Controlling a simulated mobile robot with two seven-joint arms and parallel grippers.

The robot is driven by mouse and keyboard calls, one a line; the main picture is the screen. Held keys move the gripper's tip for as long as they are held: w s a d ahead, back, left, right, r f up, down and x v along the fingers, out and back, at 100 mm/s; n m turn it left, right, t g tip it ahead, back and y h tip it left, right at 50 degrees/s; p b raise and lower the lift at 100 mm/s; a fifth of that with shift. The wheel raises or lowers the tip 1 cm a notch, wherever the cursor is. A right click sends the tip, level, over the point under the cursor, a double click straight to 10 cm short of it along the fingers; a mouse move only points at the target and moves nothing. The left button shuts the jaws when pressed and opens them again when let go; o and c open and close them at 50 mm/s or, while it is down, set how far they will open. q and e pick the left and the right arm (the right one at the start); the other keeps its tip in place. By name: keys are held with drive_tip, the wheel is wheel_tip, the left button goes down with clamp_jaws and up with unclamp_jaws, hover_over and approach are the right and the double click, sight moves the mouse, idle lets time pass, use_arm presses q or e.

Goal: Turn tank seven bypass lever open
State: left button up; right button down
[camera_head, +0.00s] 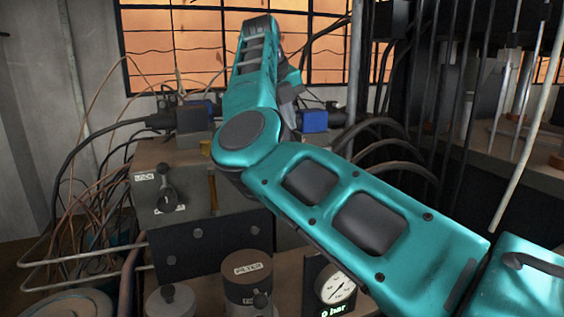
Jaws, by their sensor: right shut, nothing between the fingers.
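A black lever (164,190) with a round knob sits on the front of a grey box (191,166) at left centre. Small white labels are beside and below it, too small to read surely. I cannot tell whether this is the tank seven bypass lever. My right arm, teal, reaches in from the lower right, bends at centre and points up and away. My right gripper (290,88) is a small grey part mostly hidden behind the teal wrist; its fingertips are not clear, but it appears shut and empty, apart from the lever. My left gripper is not in view.
A cylinder labelled FILTER (247,279) and a gauge (335,285) reading 0 bar stand at the bottom. Blue connectors (314,121) and black cables lie behind my arm. Loose copper-coloured wires (88,150) crowd the left. Dark rods and hoses fill the right.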

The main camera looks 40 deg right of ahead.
wheel_tip(320, 180, down, 12)
drive_tip(key=w+d+n+y, duration=0.1)
drive_tip(key=d, duration=0.1)
drive_tip(key=shift+w+d, duration=0.2)
drive_tip(key=shift+d, duration=0.05)
idle(0.4)
